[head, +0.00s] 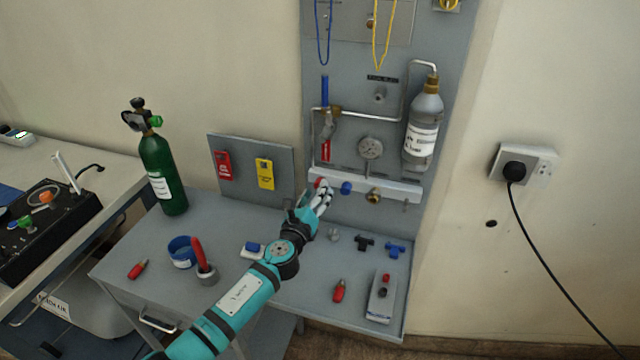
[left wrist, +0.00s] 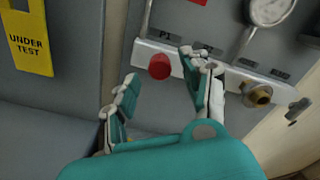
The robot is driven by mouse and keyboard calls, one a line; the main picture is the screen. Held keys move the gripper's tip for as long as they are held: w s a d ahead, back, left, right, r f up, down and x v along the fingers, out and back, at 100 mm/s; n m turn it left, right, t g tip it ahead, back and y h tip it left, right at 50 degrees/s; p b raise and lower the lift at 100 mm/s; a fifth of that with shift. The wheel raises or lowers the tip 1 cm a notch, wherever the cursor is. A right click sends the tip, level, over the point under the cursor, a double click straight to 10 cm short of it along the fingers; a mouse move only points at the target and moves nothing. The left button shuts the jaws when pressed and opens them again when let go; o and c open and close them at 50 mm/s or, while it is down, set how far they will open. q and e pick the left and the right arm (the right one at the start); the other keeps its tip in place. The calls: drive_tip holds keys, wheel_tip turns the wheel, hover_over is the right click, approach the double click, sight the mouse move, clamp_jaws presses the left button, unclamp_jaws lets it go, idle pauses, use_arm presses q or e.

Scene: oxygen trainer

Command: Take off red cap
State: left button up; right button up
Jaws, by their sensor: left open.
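The red cap (head: 320,183) sits on the left end of the white manifold bar (head: 395,188) on the grey panel. In the left wrist view the red cap (left wrist: 159,66) is a round knob beside the label P1. My left gripper (head: 317,196) is open just in front of the bar; it also shows in the left wrist view (left wrist: 158,76). Its fingers lie to the left and right of the cap, which appears beyond the fingertips. I cannot tell whether a finger touches it. In the head view the fingers partly cover the cap.
A blue cap (head: 346,188) and a brass fitting (head: 374,196) are close by on the bar. A gauge (head: 370,147) and grey bottle (head: 423,125) are above. Below, the bench (head: 240,290) holds loose fittings, red-handled tools and a green cylinder (head: 162,172). A yellow tag (head: 265,173) hangs left.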

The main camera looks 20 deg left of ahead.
use_arm(q)
drive_tip(key=shift+w, duration=0.15)
drive_tip(key=shift+w+b, duration=0.5)
drive_tip(key=shift+w, duration=0.6)
drive_tip(key=shift+c, duration=0.2)
clamp_jaws()
drive_tip(key=n+b, duration=0.1)
drive_tip(key=n, duration=0.2)
drive_tip(key=shift+n, duration=0.4)
